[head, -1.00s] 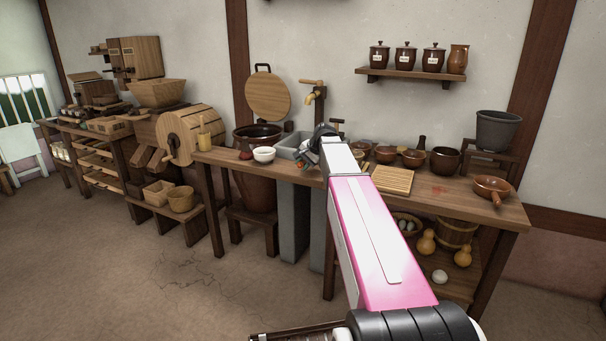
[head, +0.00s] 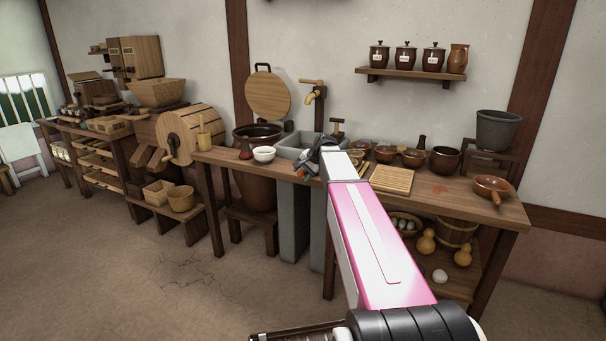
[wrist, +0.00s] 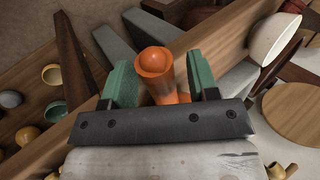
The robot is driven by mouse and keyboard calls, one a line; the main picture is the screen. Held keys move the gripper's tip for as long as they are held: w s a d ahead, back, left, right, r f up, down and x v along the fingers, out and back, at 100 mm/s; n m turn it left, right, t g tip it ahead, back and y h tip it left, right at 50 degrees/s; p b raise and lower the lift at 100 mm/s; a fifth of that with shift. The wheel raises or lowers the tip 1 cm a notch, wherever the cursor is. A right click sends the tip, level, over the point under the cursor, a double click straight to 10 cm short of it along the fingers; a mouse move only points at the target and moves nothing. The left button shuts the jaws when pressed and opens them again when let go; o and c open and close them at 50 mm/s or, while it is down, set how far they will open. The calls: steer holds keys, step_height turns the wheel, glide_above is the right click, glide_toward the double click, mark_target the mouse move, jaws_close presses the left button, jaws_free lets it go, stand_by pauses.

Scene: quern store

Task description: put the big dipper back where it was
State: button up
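My gripper (wrist: 160,80) has green fingers on either side of an orange, round-ended handle (wrist: 153,62), and they appear closed on it. The rest of that object is hidden, so I cannot tell for sure that it is the big dipper.
A white bowl (head: 264,154) is left of my gripper, also in the wrist view (wrist: 275,38). A slatted board (head: 392,180), brown bowls and an orange-brown pan (head: 492,187) stand to the right. A large dark jar (head: 256,170) stands left.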

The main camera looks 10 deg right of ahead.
steer(key=v, duration=1.2)
steer(key=s+a+f+n+g+h, duration=0.1)
steer(key=s+a+f+n, duration=0.1)
steer(key=s+f, duration=0.6)
steer(key=s+a+f+n+g+h, duration=0.2)
steer(key=s+f+n, duration=0.1)
steer(key=s+f, duration=0.6)
steer(key=s+a+f+n+g+h, duration=0.1)
steer(key=s+a+f+n+h, duration=0.1)
steer(key=s+f, duration=0.7)
step_height(320, 180, down, 5)
steer(key=shift+s+a+f+n+g, duration=0.1)
steer(key=shift+s+a+n+g, duration=0.1)
steer(key=shift+a+n+g, duration=0.3)
steer(key=shift+d, duration=0.1)
